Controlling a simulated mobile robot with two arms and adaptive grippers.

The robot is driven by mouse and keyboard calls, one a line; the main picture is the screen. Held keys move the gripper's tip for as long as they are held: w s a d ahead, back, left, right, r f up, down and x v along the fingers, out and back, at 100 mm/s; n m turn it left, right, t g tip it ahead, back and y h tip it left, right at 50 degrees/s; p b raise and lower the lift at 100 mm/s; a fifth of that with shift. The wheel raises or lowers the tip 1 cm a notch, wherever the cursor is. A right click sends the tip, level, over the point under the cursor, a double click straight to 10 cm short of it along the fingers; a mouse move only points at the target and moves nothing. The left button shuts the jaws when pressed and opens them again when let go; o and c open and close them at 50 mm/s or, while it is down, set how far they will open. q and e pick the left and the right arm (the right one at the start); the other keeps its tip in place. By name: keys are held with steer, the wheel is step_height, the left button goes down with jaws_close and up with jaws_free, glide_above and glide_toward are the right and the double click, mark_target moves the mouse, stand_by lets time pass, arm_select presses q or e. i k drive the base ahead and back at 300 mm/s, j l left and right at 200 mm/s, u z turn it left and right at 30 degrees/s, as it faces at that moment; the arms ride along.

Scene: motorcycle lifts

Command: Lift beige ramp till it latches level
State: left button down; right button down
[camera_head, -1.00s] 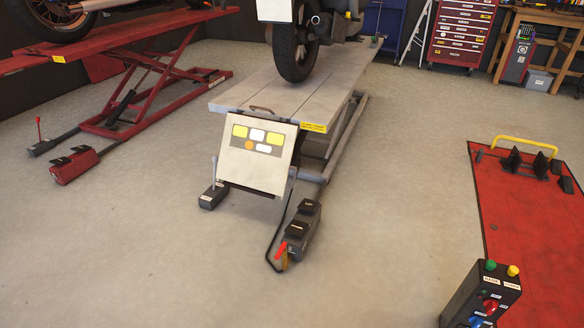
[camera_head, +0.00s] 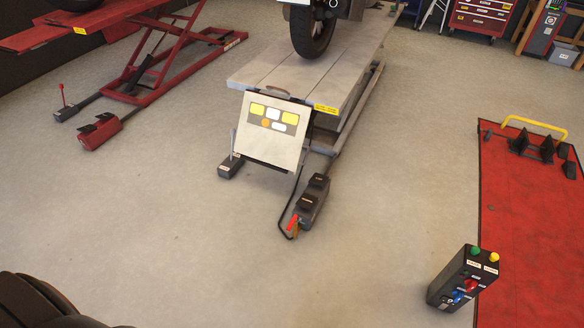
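The beige ramp (camera_head: 271,146) hangs steeply down from the front end of the grey lift table (camera_head: 350,70). It carries yellow, white and orange stickers. A small brown handle (camera_head: 278,91) shows at its upper edge, where it meets the table. No latch can be made out. Neither of my grippers shows. A dark rounded shape at the lower left corner looks like part of my own body.
A grey pedal unit (camera_head: 312,202) with a red lever stands on the floor right of the ramp; a smaller dark pedal (camera_head: 231,166) lies left. A control box (camera_head: 463,278) stands lower right, near a red floor lift (camera_head: 520,220). A red lift (camera_head: 160,60) is at left. Floor in front is clear.

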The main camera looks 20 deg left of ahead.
mark_target(272, 130)
steer(key=i+u, duration=0.1)
steer(key=u, duration=0.7)
steer(key=i+l+u, duration=0.15)
steer(key=u, duration=0.25)
steer(key=i+l+u, duration=0.2)
steer(key=l, duration=0.15)
steer(key=i+l+u, duration=0.2)
steer(key=l, duration=0.15)
steer(key=i+l+u, duration=0.2)
steer(key=l, duration=0.15)
steer(key=l+u, duration=0.2)
steer(key=l, duration=0.2)
steer(key=i+l+u, duration=0.2)
steer(key=l, duration=0.25)
steer(key=k, duration=0.05)
